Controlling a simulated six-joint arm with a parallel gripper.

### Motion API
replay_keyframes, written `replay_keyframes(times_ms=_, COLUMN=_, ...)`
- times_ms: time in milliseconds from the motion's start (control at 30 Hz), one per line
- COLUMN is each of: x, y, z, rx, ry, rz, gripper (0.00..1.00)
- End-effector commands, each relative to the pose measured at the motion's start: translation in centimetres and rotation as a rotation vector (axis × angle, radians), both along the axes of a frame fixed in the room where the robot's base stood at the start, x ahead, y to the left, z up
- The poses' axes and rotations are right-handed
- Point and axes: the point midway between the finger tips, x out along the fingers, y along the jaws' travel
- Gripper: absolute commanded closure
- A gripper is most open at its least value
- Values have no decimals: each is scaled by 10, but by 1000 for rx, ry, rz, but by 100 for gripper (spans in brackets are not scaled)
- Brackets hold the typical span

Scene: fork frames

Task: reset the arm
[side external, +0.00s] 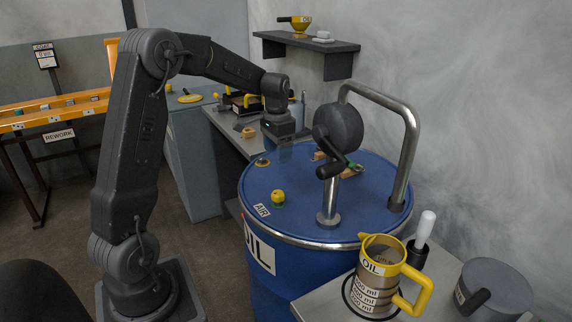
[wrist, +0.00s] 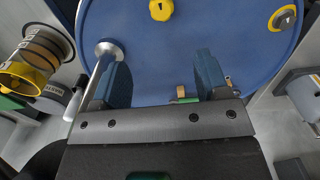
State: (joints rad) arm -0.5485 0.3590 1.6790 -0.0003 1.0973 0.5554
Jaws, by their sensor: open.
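My gripper (side external: 285,152) hangs above the far left part of the blue oil drum's lid (side external: 300,222), pointing down. In the wrist view its two dark blue fingers (wrist: 164,80) stand wide apart with nothing held between them; the blue lid shows beyond them. My arm arches from its base at the left over to the drum. The gripper looks apart from the lid, though the exact height is hard to tell.
A crank pump (side external: 338,128) and a bent metal pipe (side external: 408,130) rise from the drum, right of my gripper. A yellow cap (side external: 278,197) sits on the lid. An oil jug (side external: 382,256) and a grey can (side external: 498,284) stand front right. A shelf (side external: 312,48) hangs behind.

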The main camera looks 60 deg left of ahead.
Motion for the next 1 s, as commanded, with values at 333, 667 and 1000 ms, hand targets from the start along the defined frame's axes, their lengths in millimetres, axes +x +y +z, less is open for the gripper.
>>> replay_keyframes(times_ms=333, x=-48, y=-111, z=67, rx=60, ry=-165, rz=-9, gripper=32)
replay_keyframes(times_ms=667, x=-145, y=-206, z=87, rx=42, ry=-380, rz=-4, gripper=32)
replay_keyframes(times_ms=1000, x=-195, y=-236, z=74, rx=-4, ry=-486, rz=5, gripper=32)
